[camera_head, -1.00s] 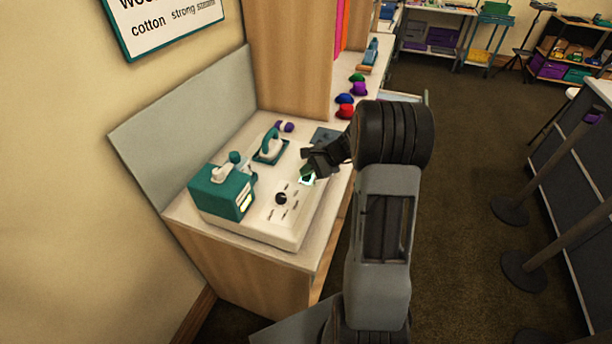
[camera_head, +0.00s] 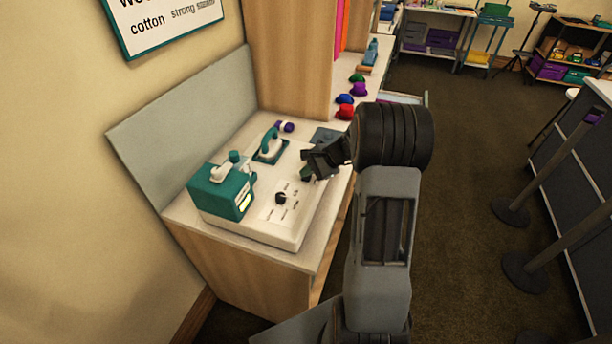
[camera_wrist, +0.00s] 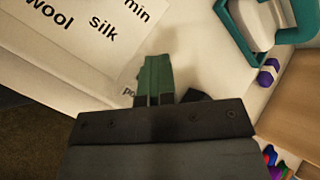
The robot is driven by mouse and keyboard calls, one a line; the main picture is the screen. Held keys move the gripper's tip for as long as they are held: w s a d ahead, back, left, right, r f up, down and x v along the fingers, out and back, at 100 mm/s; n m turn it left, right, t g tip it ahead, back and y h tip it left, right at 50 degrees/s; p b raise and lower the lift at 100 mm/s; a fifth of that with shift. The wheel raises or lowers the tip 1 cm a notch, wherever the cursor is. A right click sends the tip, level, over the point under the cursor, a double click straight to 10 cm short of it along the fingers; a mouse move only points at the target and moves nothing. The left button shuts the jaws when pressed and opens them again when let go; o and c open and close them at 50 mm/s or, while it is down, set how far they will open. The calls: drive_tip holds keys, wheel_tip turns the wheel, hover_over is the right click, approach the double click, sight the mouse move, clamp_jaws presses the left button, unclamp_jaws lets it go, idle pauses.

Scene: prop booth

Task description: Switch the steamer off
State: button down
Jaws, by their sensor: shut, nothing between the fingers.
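The steamer (camera_head: 262,222) is a white console with a teal tank (camera_head: 222,192) at its left. A dark dial (camera_head: 281,198) with printed labels is on its top. A teal handpiece (camera_head: 270,146) rests toward the back. My gripper (camera_head: 306,174) is shut and empty, its green fingertips down at the console's right part. In the wrist view the fingertips (camera_wrist: 154,72) are close over the white panel, beside a partly covered label starting "po" (camera_wrist: 128,92). The labels "wool", "silk" and "min" show at upper left. Any switch under the fingers is hidden.
The steamer stands on a wooden counter (camera_head: 240,262) against a grey back panel (camera_head: 185,130). A purple and white item (camera_head: 286,127) lies behind it. Several small coloured items, including a red one (camera_head: 345,112), lie farther back. Dark posts (camera_head: 560,235) stand at right; the floor between is clear.

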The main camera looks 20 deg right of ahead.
sight(307, 178)
drive_tip(key=shift+s, duration=0.1)
drive_tip(key=shift+r, duration=0.2)
drive_tip(key=shift+r+p, duration=0.2)
drive_tip(key=shift+p, duration=0.1)
drive_tip(key=shift+r+p, duration=2)
drive_tip(key=shift+r, duration=0.95)
